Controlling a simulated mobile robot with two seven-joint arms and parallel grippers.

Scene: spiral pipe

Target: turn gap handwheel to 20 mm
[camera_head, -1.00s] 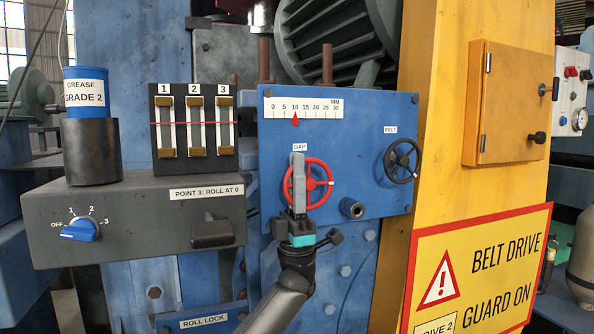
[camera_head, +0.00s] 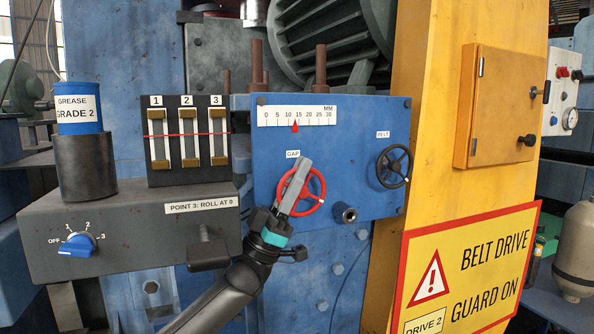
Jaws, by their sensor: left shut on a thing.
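The red gap handwheel (camera_head: 312,207) is on the blue panel, below the GAP label (camera_head: 293,154). My left gripper (camera_head: 299,173) comes up from below left and is shut on the wheel's left part. Its grey fingers lie tilted to the right over the wheel and hide part of the rim and hub. Above, the white MM scale (camera_head: 312,108) runs from 0 to 30. My right gripper is not in view.
A black BELT handwheel (camera_head: 394,167) is at the panel's right. A dark control box (camera_head: 130,225) with a blue knob (camera_head: 77,245) is at the left. A yellow cabinet (camera_head: 503,105) stands at the right.

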